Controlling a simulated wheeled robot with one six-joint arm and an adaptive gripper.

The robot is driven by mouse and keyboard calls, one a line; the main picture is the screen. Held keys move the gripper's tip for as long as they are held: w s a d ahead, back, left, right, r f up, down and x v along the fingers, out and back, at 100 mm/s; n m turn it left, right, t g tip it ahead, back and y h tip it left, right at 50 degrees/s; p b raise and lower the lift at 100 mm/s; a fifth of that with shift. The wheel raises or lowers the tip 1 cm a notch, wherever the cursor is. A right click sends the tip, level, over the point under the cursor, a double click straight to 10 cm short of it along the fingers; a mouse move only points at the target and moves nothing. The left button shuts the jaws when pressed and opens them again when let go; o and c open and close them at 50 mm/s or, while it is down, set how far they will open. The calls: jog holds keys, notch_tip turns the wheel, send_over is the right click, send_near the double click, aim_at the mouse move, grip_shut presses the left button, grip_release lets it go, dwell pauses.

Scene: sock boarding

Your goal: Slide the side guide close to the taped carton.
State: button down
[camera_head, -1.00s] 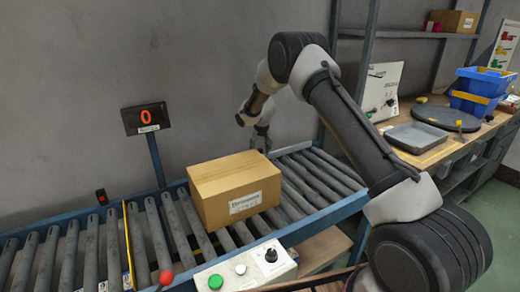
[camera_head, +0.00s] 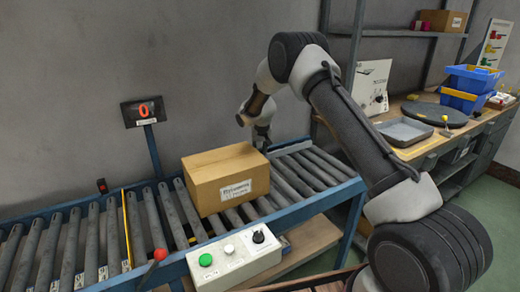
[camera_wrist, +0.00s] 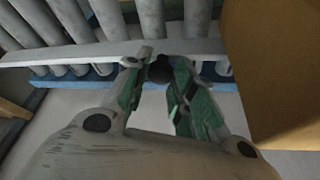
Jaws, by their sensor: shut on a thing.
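The carton (camera_head: 222,180), a closed brown box with a white label, sits on the roller conveyor (camera_head: 290,175). Its side fills the right of the wrist view (camera_wrist: 272,75). A long pale bar, which looks like the side guide (camera_wrist: 85,53), runs across the rollers in the wrist view, up to the carton's edge in the picture. The gap between them cannot be judged. My gripper (camera_wrist: 158,78) is shut on a dark knob (camera_wrist: 160,69) at this bar.
A control box (camera_head: 235,258) with green and white buttons stands at the conveyor's front. A workbench (camera_head: 430,150) with a grey tray and blue bins is at right.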

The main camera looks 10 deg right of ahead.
jog(key=c, duration=1.2)
grip_release()
jog(key=shift+o, duration=0.2)
jog(key=v, duration=1.2)
